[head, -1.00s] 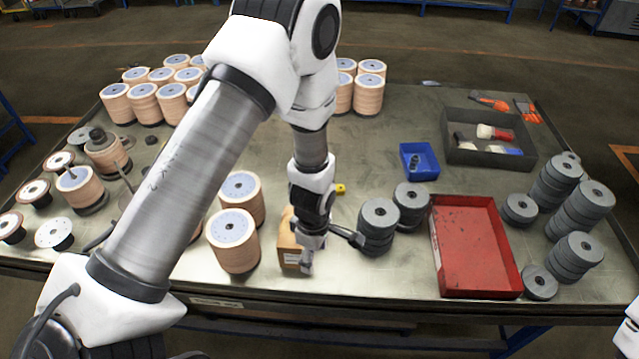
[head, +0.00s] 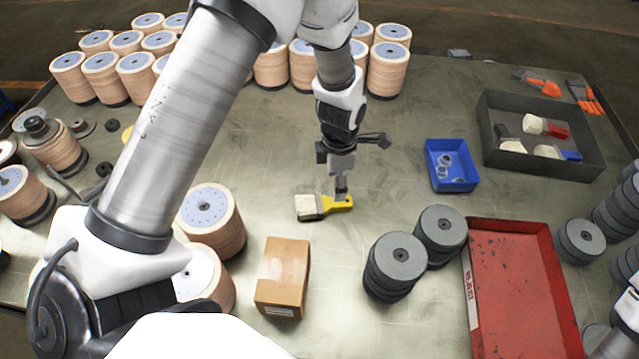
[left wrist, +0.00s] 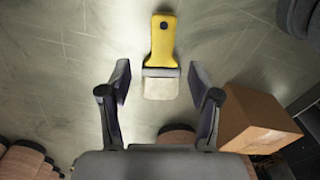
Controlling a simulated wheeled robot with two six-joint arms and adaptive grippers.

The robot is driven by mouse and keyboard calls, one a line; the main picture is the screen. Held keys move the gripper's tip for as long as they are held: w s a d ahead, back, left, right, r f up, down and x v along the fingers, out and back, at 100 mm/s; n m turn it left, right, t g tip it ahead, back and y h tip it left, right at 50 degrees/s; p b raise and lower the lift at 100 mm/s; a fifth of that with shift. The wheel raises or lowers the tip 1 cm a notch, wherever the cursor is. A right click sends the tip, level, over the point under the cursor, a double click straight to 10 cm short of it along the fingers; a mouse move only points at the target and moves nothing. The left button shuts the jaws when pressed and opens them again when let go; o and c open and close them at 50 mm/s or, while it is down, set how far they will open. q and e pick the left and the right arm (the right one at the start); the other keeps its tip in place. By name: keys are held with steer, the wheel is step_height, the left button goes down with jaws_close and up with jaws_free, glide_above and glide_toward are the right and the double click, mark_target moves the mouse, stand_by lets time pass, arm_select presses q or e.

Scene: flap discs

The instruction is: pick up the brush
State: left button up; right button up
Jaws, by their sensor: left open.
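A brush with a yellow handle and pale bristles (head: 322,206) lies flat on the metal table, in front of the blue bin. My left gripper (head: 341,192) is above the handle end of the brush in the head view, its fingers pointing down. In the left wrist view the brush (left wrist: 161,58) lies ahead, its bristles toward me and partly between the spread fingers of the left gripper (left wrist: 160,85). The gripper is open and holds nothing. My right gripper is not in view.
A cardboard box (head: 283,276), stacks of grey discs (head: 395,265) and a red tray (head: 520,290) stand nearer. A blue bin (head: 450,165) and a dark tray (head: 541,166) with other brushes are to the right. Spools (head: 270,68) line the back.

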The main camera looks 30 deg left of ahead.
mark_target(335, 204)
arm_select(q)
steer(key=shift+s+f, duration=0.2)
steer(key=shift+f, duration=0.2)
steer(key=f+p, duration=0.1)
steer(key=f, duration=0.1)
steer(key=f+p, duration=0.1)
steer(key=shift+s+d+p, duration=0.15)
steer(key=shift+s+p, duration=0.1)
steer(key=shift+p, duration=0.05)
steer(key=f, duration=0.3)
steer(key=shift+w+f, duration=0.15)
steer(key=shift+w, duration=0.2)
steer(key=shift+s, duration=0.15)
steer(key=shift+c, duration=1.4)
steer(key=shift+r, duration=0.2)
jaws_close()
